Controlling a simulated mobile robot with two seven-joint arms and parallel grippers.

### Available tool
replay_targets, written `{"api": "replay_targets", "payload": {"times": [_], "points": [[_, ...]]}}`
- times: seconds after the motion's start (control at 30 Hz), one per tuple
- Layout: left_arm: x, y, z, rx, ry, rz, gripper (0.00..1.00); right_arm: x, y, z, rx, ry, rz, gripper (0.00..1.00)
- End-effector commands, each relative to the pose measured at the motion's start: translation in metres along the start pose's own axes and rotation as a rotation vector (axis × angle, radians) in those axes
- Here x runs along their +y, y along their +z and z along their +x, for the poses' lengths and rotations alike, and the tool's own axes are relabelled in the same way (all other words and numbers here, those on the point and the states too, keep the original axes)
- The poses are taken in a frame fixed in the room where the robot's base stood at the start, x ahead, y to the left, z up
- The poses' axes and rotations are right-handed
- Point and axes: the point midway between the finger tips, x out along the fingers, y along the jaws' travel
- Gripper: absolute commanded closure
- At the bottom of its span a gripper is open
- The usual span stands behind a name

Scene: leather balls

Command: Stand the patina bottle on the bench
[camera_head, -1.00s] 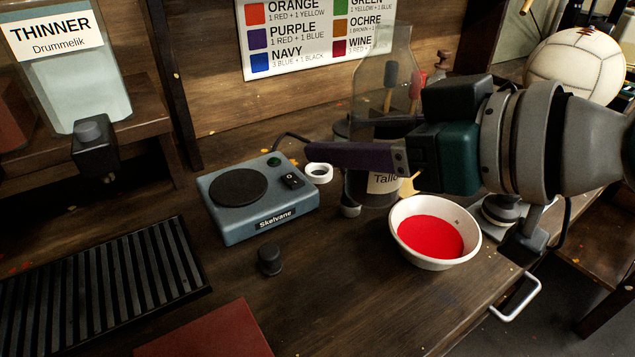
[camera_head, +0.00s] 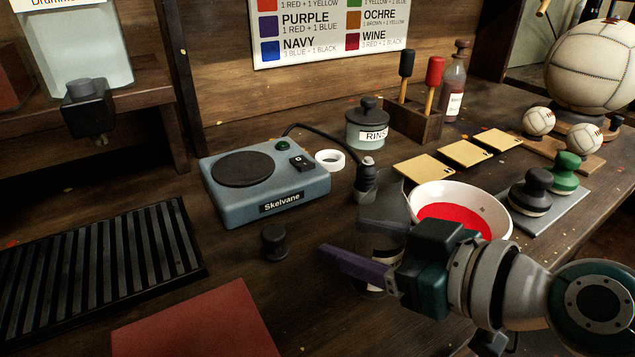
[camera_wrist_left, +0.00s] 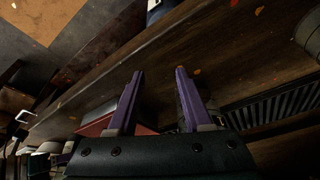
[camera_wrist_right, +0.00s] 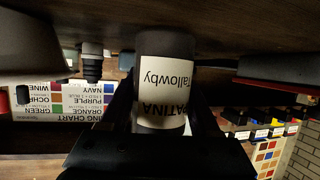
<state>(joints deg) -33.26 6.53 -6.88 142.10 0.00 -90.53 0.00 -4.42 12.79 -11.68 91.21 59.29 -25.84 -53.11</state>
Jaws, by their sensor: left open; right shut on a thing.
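The patina bottle (camera_head: 385,215) is dark grey and upright in the head view, left of the white bowl. My right gripper (camera_head: 340,258) is shut around it; a purple finger crosses in front and hides part of its body. In the right wrist view the bottle (camera_wrist_right: 165,75) shows its white PATINA Tallowby label, upside down in that picture, close to the bench surface. I cannot tell whether its base touches. The wooden bench (camera_head: 240,285) spans the head view. My left gripper (camera_wrist_left: 159,75) is open and empty in the left wrist view, and outside the head view.
The white bowl of red (camera_head: 490,207) is right beside the right gripper. A blue-grey Skelvane hot plate (camera_head: 265,190), a black knob (camera_head: 274,242), a dark grille (camera_head: 95,265) and a red mat (camera_head: 200,325) lie left. Tan cards (camera_head: 465,153) and a RINSE jar (camera_head: 367,128) stand behind.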

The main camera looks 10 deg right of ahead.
Motion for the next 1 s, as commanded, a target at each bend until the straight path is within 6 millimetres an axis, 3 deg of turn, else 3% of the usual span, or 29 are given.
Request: {"api": "replay_targets", "payload": {"times": [0.27,0.3,0.53,0.87,1.0], "points": [[0.000,0.001,0.004,0.000,0.000,0.000,0.50,0.000,0.002,0.001,0.002,0.000,0.000,1.00],[0.000,0.001,0.003,0.000,0.000,0.000,0.50,0.000,0.002,0.001,0.001,0.000,0.000,0.35],[-0.001,0.001,0.002,-0.001,-0.003,0.003,0.50,0.000,0.001,0.001,0.001,0.000,0.001,0.09],[-0.003,0.000,-0.002,-0.002,-0.007,0.009,0.50,0.000,-0.003,-0.001,0.001,0.000,0.001,0.07],[-0.003,-0.001,-0.005,-0.001,-0.007,0.009,0.50,0.001,-0.001,-0.019,-0.002,0.002,-0.001,0.07]]}}
